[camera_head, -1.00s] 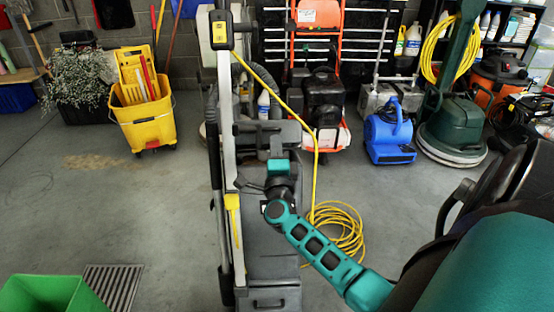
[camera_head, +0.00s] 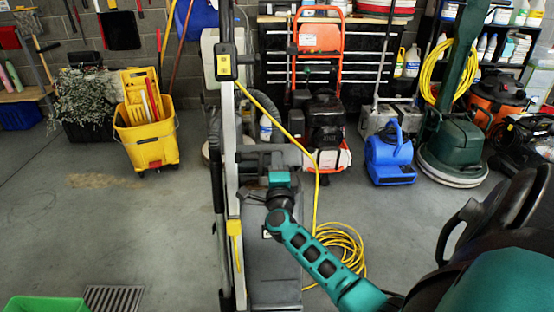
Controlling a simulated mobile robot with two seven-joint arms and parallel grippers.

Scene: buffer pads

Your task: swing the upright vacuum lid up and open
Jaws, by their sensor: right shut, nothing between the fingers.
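The upright vacuum (camera_head: 229,130) stands in the middle, with a tall grey handle post, a yellow-faced control box (camera_head: 223,65) and a dark grey body (camera_head: 272,268) low behind my arm. Its lid cannot be told apart clearly from the other dark parts of the body. My right arm comes in from the lower right. My right gripper (camera_head: 247,195) is at the vacuum's body, just right of the post, and is shut with nothing held. Whether its fingertips touch the vacuum cannot be told. My left gripper is not in view.
A yellow cord hangs from the vacuum to a coil (camera_head: 343,248) on the floor at its right. A yellow mop bucket (camera_head: 147,135), a blue blower (camera_head: 390,160) and a green floor machine (camera_head: 452,150) stand behind. A green bin (camera_head: 45,304) is at lower left.

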